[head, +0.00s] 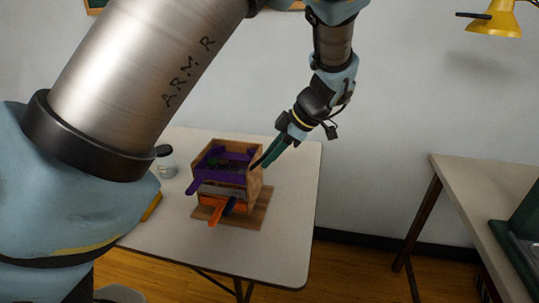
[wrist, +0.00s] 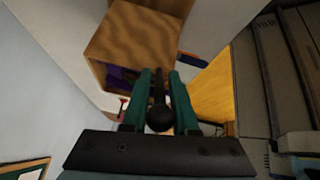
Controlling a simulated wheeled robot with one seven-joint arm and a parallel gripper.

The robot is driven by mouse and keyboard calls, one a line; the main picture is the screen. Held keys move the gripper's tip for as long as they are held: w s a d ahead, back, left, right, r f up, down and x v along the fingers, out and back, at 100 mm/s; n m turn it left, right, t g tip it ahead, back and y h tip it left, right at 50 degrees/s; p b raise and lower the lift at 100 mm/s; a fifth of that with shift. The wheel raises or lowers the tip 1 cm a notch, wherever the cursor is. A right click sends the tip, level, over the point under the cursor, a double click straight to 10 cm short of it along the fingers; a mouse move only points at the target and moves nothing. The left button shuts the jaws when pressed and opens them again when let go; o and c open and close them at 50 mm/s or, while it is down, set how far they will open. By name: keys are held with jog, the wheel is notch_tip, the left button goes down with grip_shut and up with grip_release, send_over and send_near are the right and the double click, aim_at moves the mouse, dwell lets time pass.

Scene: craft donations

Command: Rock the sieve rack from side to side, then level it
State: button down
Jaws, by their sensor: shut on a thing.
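The sieve rack (head: 256,180) is a small wooden box on a table, with a purple sieve (head: 232,157) in its top and grey and orange parts lower in its front. It stands over a flat wooden board (head: 257,214). The rack's wooden side also shows in the wrist view (wrist: 138,38). My gripper (head: 266,158) is at the rack's upper right, its teal fingers pointing down and left. In the wrist view its fingers (wrist: 160,88) are shut on a black ball-ended handle (wrist: 160,118). Where the handle joins the rack is hidden.
A lidded jar (head: 166,163) stands left of the rack. Purple, orange and dark blue handles stick out at the rack's front. The white table (head: 285,235) is bare to the right and front. A second table (head: 490,185) stands farther right, beyond a gap.

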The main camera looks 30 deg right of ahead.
jog(key=c, duration=0.9)
grip_release()
jog(key=b+v, duration=0.2)
jog(key=v, duration=0.9)
jog(key=w+a+f+m+g+h, duration=0.1)
jog(key=w+a+f+m+g, duration=0.15)
jog(key=w+a, duration=0.45)
jog(key=w+a+f+m+g+h, duration=0.1)
jog(key=w+a+f+m, duration=0.2)
jog(key=a, duration=0.8)
jog(key=s+a+f+m+h, duration=0.1)
jog(key=a+m, duration=0.1)
jog(key=a, duration=0.5)
jog(key=s+a+f+m+h, duration=0.1)
jog(key=a+m, duration=0.2)
jog(key=a, duration=0.5)
jog(key=s+a+f+m+h, duration=0.1)
jog(key=a+f+m, duration=0.1)
jog(key=a, duration=0.6)
jog(key=shift+s, duration=0.35)
